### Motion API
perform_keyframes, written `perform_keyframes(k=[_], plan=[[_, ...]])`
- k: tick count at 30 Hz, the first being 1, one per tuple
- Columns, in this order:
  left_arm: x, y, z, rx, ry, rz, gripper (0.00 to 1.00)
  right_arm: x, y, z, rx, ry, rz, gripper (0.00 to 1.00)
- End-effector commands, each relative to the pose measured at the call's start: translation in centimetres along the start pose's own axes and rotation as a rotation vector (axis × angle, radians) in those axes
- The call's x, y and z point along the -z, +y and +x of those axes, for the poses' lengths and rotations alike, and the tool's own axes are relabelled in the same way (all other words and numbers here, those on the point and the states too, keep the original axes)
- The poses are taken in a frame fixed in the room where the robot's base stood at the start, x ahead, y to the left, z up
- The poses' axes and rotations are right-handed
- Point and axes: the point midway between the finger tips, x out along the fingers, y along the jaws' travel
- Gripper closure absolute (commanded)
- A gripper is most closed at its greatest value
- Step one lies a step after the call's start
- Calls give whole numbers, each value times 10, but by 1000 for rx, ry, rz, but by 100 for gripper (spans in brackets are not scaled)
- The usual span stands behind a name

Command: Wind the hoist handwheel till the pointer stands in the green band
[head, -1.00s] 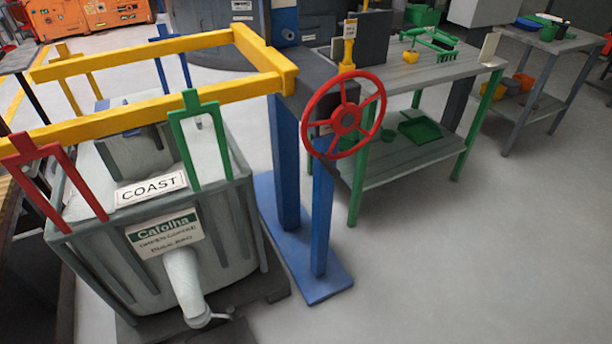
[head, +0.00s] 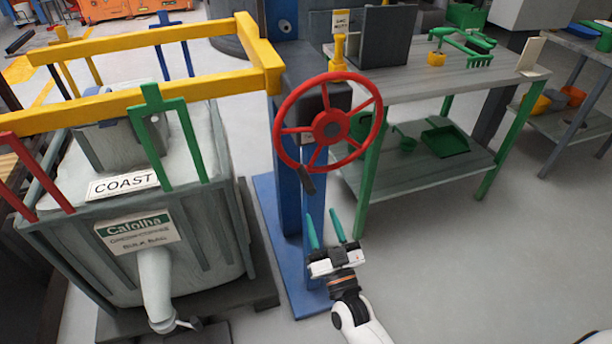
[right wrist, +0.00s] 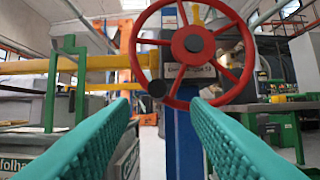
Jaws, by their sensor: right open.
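The red handwheel (head: 331,126) stands upright on a blue post (head: 317,205), and a dark handle knob (head: 307,180) hangs at its lower left rim. My right gripper (head: 323,213) is open and empty, below the wheel and apart from it, its teal fingers pointing up. In the right wrist view the handwheel (right wrist: 193,43) lies ahead, between and beyond the spread fingertips, with the black knob (right wrist: 157,88) at its lower left. A label sits behind the spokes; its text is hard to read. I cannot make out the pointer or green band. My left gripper is not in view.
A green-legged workbench (head: 415,85) with tools stands behind right. The floor (head: 470,270) at the lower right is clear.

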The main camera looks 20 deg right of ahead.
Motion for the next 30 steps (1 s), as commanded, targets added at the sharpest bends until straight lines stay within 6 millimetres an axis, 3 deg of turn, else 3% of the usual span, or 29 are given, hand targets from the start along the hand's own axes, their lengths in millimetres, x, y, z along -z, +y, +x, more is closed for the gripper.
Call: perform_keyframes(k=[6, 15, 21, 30], plan=[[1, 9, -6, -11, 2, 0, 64, -1, 0, 41, 0, -2, 1, 57], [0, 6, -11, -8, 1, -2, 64, 1, 0, 94, -1, 4, -1, 57], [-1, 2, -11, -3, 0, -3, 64, 2, 0, 110, -1, 5, 0, 57], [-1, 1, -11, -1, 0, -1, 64, 2, 0, 112, -1, 6, 0, 57]])
